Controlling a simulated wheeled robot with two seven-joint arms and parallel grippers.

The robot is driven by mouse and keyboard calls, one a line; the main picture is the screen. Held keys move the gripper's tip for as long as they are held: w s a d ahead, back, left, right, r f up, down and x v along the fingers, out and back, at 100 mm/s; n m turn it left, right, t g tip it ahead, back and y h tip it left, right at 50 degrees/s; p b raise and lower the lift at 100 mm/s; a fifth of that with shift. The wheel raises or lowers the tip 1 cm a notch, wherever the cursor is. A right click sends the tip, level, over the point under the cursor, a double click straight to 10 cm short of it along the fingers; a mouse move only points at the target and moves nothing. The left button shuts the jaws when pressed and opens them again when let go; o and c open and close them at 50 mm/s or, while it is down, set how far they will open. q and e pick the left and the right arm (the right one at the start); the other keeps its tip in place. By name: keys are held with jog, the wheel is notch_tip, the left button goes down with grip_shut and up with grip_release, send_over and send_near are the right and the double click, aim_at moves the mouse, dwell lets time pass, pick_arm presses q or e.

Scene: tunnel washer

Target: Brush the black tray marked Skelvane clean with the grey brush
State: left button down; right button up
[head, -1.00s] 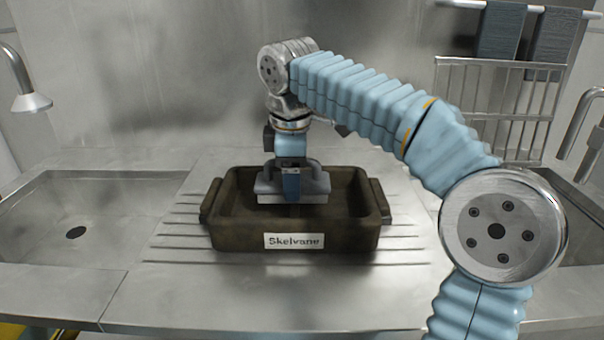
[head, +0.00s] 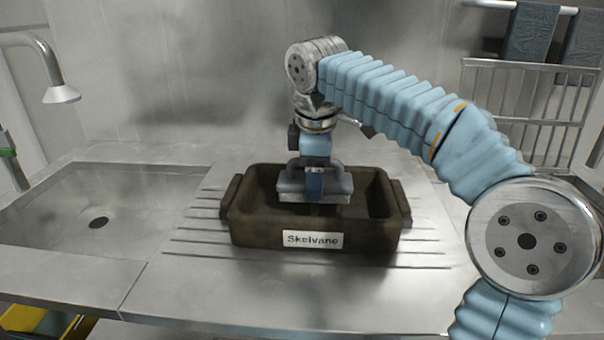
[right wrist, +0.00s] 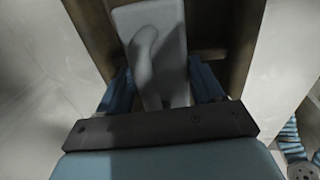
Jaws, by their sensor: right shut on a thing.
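The Skelvane tray (head: 265,232) is a deep, dark brown-black box with side handles and a white label on its front wall. It stands on the grooved steel drainboard. The grey brush (head: 330,188) is a broad block with a raised handle, at the tray's opening. My right gripper (head: 315,180) points down and is shut on the brush handle. In the right wrist view the brush (right wrist: 172,45) shows between the fingers of the gripper (right wrist: 160,90), with brown tray walls around it. The bristles and most of the tray floor are hidden. My left gripper is out of view.
A sink basin (head: 70,225) with a drain lies left of the drainboard (head: 200,275), under a faucet (head: 60,94). A wire rack (head: 520,110) and hanging dark cloths (head: 530,32) are at the back right. Bare steel lies in front of the tray.

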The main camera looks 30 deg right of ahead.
aim_at(338, 165)
jog(key=shift+s+d, duration=0.55)
jog(key=shift+d, duration=0.3)
jog(key=shift+s+d, duration=0.5)
jog(key=shift+d, duration=0.35)
jog(key=shift+w+a, duration=0.55)
jog(key=shift+a, duration=0.3)
jog(key=shift+w+a, duration=0.5)
jog(key=shift+a, duration=0.35)
notch_tip(338, 165, up, 10)
